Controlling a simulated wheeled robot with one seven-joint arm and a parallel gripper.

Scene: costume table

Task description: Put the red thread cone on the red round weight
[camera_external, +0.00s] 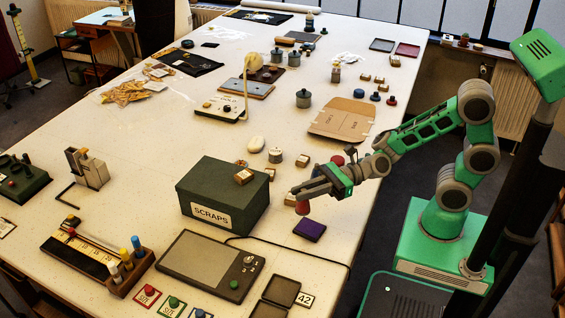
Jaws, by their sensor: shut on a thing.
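My gripper (300,192) is shut on the red thread cone (302,208), which shows just under the fingertips. The cone is beside the purple pad (309,229) and to the right of the green SCRAPS box. I cannot tell whether its base touches the table. A small dark red round thing (391,100) stands near the table's right edge, farther back, and looks like the red round weight. Another dark red rounded thing (338,160) shows just behind my gripper, partly hidden by it; its kind is unclear.
The green SCRAPS box (225,195) stands close left of my gripper with a small wooden block on top. Grey round weights (275,155) and small blocks stand behind it. A flat cardboard piece (342,119) lies beyond my wrist. A grey tablet (210,265) lies in front.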

